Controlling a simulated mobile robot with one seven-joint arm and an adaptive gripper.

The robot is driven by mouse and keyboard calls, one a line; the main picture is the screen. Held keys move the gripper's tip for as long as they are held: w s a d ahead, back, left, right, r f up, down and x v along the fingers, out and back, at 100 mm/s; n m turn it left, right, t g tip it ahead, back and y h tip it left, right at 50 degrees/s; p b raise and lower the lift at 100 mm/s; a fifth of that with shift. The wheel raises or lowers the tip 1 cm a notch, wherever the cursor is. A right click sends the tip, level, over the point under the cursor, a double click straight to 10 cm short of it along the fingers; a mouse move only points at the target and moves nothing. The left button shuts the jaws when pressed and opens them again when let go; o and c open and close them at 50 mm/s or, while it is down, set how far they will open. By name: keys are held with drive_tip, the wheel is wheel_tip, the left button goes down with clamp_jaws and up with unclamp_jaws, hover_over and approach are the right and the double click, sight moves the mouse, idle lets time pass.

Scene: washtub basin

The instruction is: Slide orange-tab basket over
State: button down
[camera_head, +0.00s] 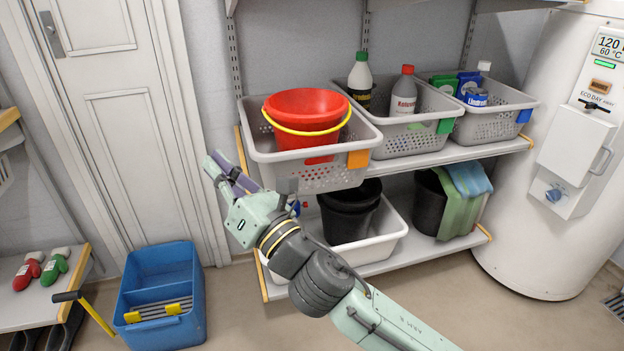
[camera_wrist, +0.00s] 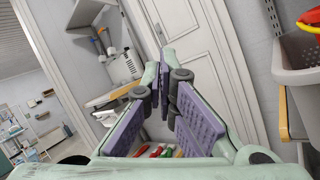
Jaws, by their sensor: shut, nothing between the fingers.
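The grey perforated basket with the orange tab (camera_head: 322,177) stands at the left end of the upper shelf, its front sticking out past the shelf. A red bucket (camera_head: 303,104) with a yellow handle sits in it. The orange tab (camera_head: 358,159) is at its front right corner. My gripper (camera_head: 214,163) is shut and empty, to the left of the basket and apart from it. In the wrist view the gripper (camera_wrist: 165,75) points towards the door, and part of the basket (camera_wrist: 293,85) shows at the right edge.
A green-tab basket (camera_head: 413,141) and a blue-tab basket (camera_head: 490,129) stand to the right on the same shelf. Below is a white tub (camera_head: 388,236) with a black bucket. A blue bin (camera_head: 160,295) stands on the floor. A white door (camera_head: 118,130) is behind my gripper.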

drive_tip(key=w+d+f+m+t+h+p, duration=0.1)
drive_tip(key=w+d+f+h, duration=0.1)
drive_tip(key=d+f+h, duration=0.7)
drive_tip(key=w+d+f+t+h, duration=0.15)
drive_tip(key=d+f, duration=0.35)
drive_tip(key=d, duration=0.8)
approach(322, 177)
drive_tip(key=shift+h, duration=0.35)
drive_tip(key=x, duration=0.6)
drive_tip(key=shift+a+r+p, duration=0.2)
drive_tip(key=shift+r+p, duration=0.05)
drive_tip(key=shift+p, duration=0.05)
drive_tip(key=shift+w+a+f, duration=0.1)
drive_tip(key=shift+w+a, duration=0.05)
drive_tip(key=shift+w, duration=0.3)
